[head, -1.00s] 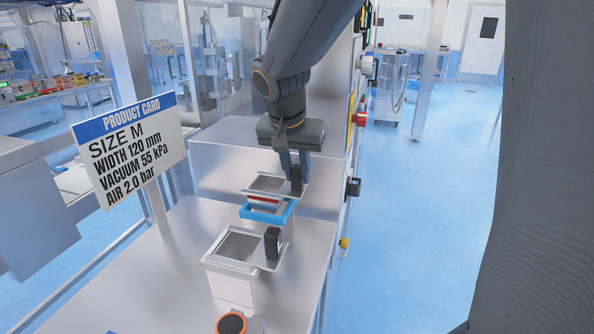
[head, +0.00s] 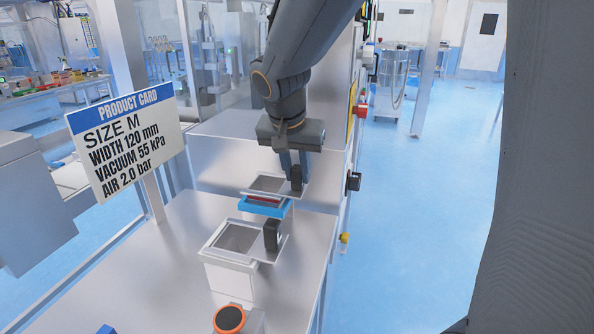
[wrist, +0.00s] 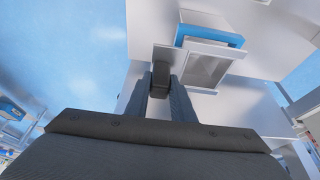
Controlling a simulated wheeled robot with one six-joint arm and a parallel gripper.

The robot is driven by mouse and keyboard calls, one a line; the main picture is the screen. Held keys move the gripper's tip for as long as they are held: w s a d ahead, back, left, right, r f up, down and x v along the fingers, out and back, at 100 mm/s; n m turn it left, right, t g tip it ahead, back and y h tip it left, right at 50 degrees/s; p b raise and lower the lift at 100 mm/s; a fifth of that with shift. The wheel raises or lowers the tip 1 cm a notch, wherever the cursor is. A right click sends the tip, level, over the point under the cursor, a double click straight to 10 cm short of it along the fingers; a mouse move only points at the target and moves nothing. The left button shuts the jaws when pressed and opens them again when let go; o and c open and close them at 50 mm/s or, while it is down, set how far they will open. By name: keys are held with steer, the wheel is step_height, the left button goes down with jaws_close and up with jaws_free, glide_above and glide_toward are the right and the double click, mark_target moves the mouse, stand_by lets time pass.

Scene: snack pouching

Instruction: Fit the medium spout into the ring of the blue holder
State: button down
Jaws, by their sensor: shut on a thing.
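My gripper (head: 296,168) is shut on the black handle (head: 296,178) of a metal spout with a square opening (head: 262,184). In the wrist view the handle (wrist: 160,76) stands between the fingers (wrist: 160,85), with the spout's opening (wrist: 206,69) to its right. The blue holder (head: 262,210) is directly below the spout and also shows beside it in the wrist view (wrist: 209,36). A red strip (head: 264,199) shows between the spout's rim and the holder's front edge. The spout hides most of the ring; I cannot tell whether it is seated.
A second spout (head: 237,238) with a black handle (head: 272,235) sits on a white box in front of the holder. An orange-rimmed black button (head: 229,318) is nearer. A product card (head: 125,130) reading SIZE M stands left.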

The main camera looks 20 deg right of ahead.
steer(key=shift+f+b, duration=1.05)
steer(key=shift+f, duration=0.3)
steer(key=c, duration=1.4)
jaws_free()
steer(key=shift+c, duration=0.2)
steer(key=shift+r, duration=0.1)
steer(key=v, duration=0.7)
steer(key=shift+s+a+r+b, duration=0.1)
steer(key=shift+r+b, duration=0.2)
steer(key=shift+b, duration=0.1)
